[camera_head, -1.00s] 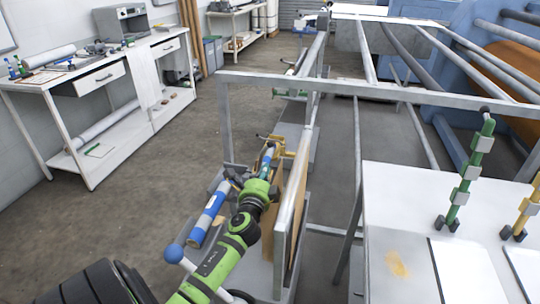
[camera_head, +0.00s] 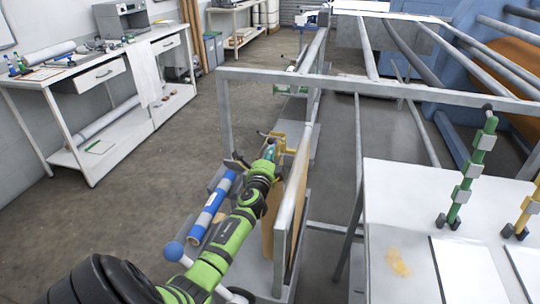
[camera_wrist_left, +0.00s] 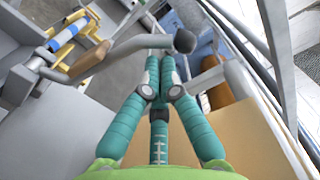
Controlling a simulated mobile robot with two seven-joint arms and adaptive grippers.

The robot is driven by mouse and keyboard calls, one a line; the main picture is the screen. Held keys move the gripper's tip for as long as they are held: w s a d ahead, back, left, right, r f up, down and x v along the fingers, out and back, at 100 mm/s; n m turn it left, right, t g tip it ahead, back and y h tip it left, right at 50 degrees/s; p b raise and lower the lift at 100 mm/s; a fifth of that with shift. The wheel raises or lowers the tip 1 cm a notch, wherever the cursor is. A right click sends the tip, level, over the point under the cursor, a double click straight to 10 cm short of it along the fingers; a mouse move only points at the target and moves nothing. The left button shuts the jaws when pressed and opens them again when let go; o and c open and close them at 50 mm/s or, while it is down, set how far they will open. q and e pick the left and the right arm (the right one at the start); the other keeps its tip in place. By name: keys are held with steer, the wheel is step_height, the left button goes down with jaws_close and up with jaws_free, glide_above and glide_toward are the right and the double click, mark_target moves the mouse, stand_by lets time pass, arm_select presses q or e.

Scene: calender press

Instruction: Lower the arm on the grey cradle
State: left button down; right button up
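A grey lever arm with a dark round knob (camera_wrist_left: 184,41) crosses the upper middle of the left wrist view. It runs left to a grey bracket, which looks like part of the grey cradle (camera_wrist_left: 22,82). My left gripper (camera_wrist_left: 161,58) has its teal fingers drawn together, with tips just below the lever near the knob. I cannot tell whether they touch it. In the head view my left gripper (camera_head: 269,152) is beside the board and frame, beyond the blue and white roll (camera_head: 213,207); my arm hides much of the cradle there. My right gripper is out of view.
Open floor lies left, before the white workbench (camera_head: 75,72).

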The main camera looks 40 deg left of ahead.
arm_select(q)
steer(key=shift+s+a+r+n, duration=0.2)
steer(key=shift+a+r+n, duration=0.1)
steer(key=shift+a+n, duration=0.1)
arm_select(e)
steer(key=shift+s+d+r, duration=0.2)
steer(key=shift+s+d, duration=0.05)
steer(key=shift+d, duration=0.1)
arm_select(q)
steer(key=shift+s+a+r+n+p, duration=0.25)
steer(key=shift+a+r+n+p, duration=0.25)
steer(key=shift+p, duration=0.1)
steer(key=s+a+n+p, duration=0.3)
steer(key=s+a+n, duration=0.2)
steer(key=a+n, duration=0.35)
steer(key=s+a+f+n+h+b, duration=0.1)
steer(key=s+a+f+n+b, duration=0.3)
steer(key=a+f+n+b, duration=0.3)
steer(key=shift+s+a+n, duration=0.35)
steer(key=shift+a+n, duration=0.2)
steer(key=shift+a, duration=0.35)
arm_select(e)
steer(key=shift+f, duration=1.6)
